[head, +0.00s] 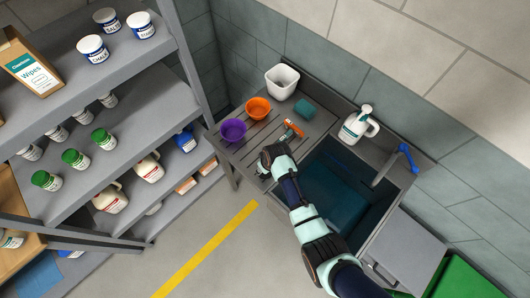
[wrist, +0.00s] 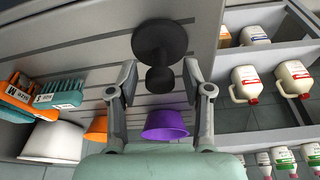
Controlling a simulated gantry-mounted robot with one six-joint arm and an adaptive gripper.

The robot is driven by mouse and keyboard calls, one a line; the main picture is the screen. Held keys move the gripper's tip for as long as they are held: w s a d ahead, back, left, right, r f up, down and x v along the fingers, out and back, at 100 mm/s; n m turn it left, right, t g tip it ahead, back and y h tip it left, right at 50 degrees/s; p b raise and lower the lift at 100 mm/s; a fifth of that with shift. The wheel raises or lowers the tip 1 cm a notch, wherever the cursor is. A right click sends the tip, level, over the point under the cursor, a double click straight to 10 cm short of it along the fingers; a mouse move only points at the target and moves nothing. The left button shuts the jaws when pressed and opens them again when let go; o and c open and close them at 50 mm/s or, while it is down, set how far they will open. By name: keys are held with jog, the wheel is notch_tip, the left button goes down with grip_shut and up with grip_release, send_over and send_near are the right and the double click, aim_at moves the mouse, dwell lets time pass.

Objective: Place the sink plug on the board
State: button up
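The black sink plug (wrist: 158,42), a round disc with a knob, shows at the top middle of the wrist view. It appears to rest on the grey grooved board (wrist: 75,62), near an edge, with its knob towards me. In the head view the board (head: 222,147) lies left of the sink basin, and my gripper hides most or all of the plug. My gripper (head: 266,160) is low over the board's front part. In the wrist view my gripper (wrist: 159,78) is open, its two fingers on either side of the knob with gaps showing.
Shelves are at left.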

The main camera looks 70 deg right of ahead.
jog(key=shift+r, duration=0.1)
jog(key=p+v, duration=0.2)
jog(key=v, duration=1)
jog(key=shift+r, duration=0.1)
